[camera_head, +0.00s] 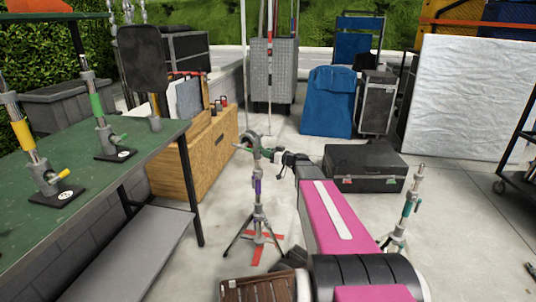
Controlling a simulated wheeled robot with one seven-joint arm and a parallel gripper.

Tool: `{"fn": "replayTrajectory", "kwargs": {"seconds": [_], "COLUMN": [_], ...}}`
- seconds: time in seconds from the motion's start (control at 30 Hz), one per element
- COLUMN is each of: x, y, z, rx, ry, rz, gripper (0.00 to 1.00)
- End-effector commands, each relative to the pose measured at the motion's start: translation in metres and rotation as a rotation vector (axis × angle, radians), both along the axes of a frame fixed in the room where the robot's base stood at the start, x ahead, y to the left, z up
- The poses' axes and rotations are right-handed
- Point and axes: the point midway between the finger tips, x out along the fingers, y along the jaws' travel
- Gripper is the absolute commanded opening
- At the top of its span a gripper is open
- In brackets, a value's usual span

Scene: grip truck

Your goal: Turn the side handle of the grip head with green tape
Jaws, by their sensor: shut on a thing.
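A light stand (258,203) stands upright on the floor in the middle, with purple tape on its column. At its top is a grey round grip head (254,139) with a small green part (243,148) on its left side. My gripper (274,157), at the end of my pink arm, is at the right side of this head and shut on its side handle. The fingertips and most of the handle are too small and covered to see clearly.
A green table (150,140) at left bears a green-taped post (96,103) and a yellow-taped post (22,134). A wooden box (212,155) is behind the stand. A black case (365,168) lies behind my arm. Red tape (259,251) marks the floor.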

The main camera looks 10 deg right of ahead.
Motion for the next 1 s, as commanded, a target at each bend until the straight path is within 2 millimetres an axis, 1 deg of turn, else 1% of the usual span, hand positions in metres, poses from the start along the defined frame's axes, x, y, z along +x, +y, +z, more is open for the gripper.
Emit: {"fn": "replayTrajectory", "kwargs": {"seconds": [1.0], "x": [0.0008], "y": [-0.0013], "z": [-0.0004], "rx": [0.64], "ry": [0.688], "rz": [0.019], "gripper": [0.0]}}
